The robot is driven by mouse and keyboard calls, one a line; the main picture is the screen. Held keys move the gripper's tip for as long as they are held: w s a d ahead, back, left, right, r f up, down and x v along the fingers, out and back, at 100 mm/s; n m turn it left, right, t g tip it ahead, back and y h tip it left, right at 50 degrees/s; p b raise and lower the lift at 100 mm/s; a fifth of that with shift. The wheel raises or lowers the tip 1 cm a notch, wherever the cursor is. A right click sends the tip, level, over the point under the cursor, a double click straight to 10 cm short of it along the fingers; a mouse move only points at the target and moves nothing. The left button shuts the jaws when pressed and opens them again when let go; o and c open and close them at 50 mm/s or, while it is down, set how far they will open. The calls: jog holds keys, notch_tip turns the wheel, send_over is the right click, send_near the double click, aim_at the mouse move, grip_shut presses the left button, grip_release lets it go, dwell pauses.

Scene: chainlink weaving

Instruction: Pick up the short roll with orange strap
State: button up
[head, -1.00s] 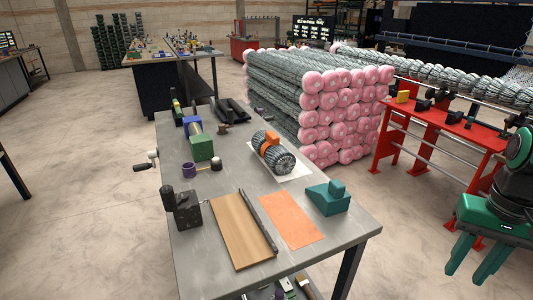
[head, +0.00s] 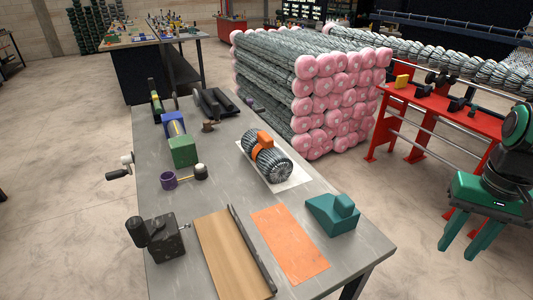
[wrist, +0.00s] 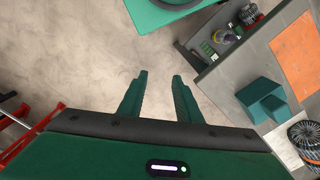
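The short roll (head: 270,162) is a grey wire-mesh roll with an orange strap (head: 264,142) around it. It lies on its side on a white sheet (head: 296,179) on the grey workbench in the head view. In the wrist view its end (wrist: 308,138) shows at the lower right edge. My gripper (head: 461,250) is at the right of the head view, off the bench and well apart from the roll. In the wrist view my gripper (wrist: 158,95) has its two green fingers spread, with bare floor between them.
The bench (head: 225,135) also holds an orange sheet (head: 290,243), a teal block (head: 331,214), a wooden board (head: 228,255) and a black crank device (head: 160,238). Stacked pink-ended rolls (head: 318,92) stand behind it. A red stand (head: 437,105) is at the right. Floor is clear between.

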aim_at(266, 138)
jog(key=o, duration=0.4)
jog(key=shift+o, duration=0.4)
jog(key=shift+s+r, duration=0.2)
jog(key=shift+s, duration=0.1)
jog(key=w+a+f+n+t+h, duration=0.1)
jog(key=w+a+n+t, duration=0.3)
jog(key=w, duration=1)
jog(key=w+a+f+n+t, duration=0.15)
jog(key=w+a+t, duration=0.35)
jog(key=w, duration=0.8)
jog(key=w+a+r+n+t+y, duration=0.1)
jog(key=w+a+y, duration=0.1)
jog(key=a, duration=0.6)
jog(key=w+a+r+n+t+y, duration=0.1)
jog(key=w+a+n+t+y, duration=0.1)
jog(key=w+a, duration=0.3)
jog(key=w+a+r+n+t+y, duration=0.1)
jog(key=w+a+n+y, duration=0.1)
jog(key=a, duration=0.9)
jog(key=shift+w+a+r+n+t+y, duration=0.15)
jog(key=shift+w+a+r+y, duration=0.05)
jog(key=shift+w, duration=0.2)
jog(key=shift+w+a+r+n+t+y, duration=0.1)
jog(key=shift+w+a+r+t+y, duration=0.1)
jog(key=shift+w, duration=0.2)
jog(key=x, duration=0.5)
jog(key=shift+d+x, duration=0.2)
jog(key=shift+x, duration=1.2)
jog(key=shift+d+x, duration=0.2)
jog(key=shift+x, duration=1.2)
